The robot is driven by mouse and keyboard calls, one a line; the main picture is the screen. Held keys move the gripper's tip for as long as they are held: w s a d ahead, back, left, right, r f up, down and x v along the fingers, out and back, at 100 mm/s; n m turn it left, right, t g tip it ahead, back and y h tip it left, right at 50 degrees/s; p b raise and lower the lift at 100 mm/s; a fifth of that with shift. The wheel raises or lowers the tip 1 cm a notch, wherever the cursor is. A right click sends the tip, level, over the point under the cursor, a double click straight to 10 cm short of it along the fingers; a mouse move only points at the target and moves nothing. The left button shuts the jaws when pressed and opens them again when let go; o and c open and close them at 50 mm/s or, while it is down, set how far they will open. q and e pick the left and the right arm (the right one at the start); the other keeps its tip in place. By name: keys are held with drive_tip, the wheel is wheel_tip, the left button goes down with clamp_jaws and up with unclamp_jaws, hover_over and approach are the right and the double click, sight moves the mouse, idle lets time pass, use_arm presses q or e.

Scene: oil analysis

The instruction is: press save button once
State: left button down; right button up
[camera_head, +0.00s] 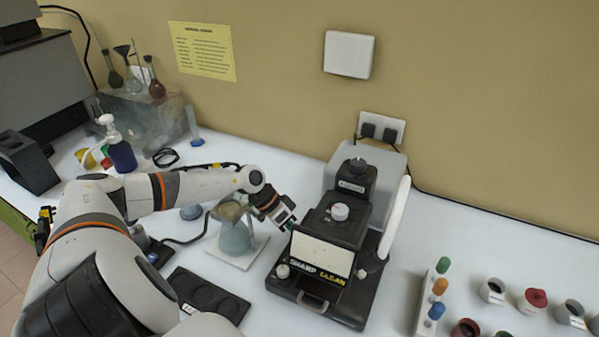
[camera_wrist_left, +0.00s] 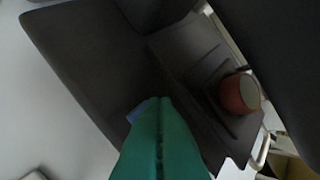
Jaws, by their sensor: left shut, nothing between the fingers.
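The black machine labelled "SHARP CLEAN" (camera_head: 349,292) stands at the middle of the bench. My left gripper (camera_head: 291,226) is at the left side of this machine, close to the upper edge of its pale front panel. In the left wrist view its green fingers (camera_wrist_left: 160,130) are shut together and empty. Their tips are over a dark surface (camera_wrist_left: 85,55), beside a small bluish patch (camera_wrist_left: 139,111) that they partly cover. I cannot tell whether this patch is the save button or whether the tips touch it. No button marked "save" is legible. My right gripper is not in view.
A flask on a white stand (camera_head: 235,238) is under my left forearm. A black tray with round wells (camera_head: 207,297) lies in front. A rack of coloured-cap vials (camera_head: 438,288) and several small jars stand at right. A reddish round part (camera_wrist_left: 239,93) shows in the wrist view.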

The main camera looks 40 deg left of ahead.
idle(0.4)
use_arm(q)
drive_tip(key=shift+f, duration=0.4)
drive_tip(key=shift+f, duration=0.5)
idle(0.6)
drive_tip(key=shift+r+p, duration=0.15)
drive_tip(key=shift+p, duration=0.2)
drive_tip(key=shift+r+p, duration=0.8)
drive_tip(key=shift+p, duration=0.25)
wheel_tip(320, 180, up, 5)
drive_tip(key=p, duration=0.6)
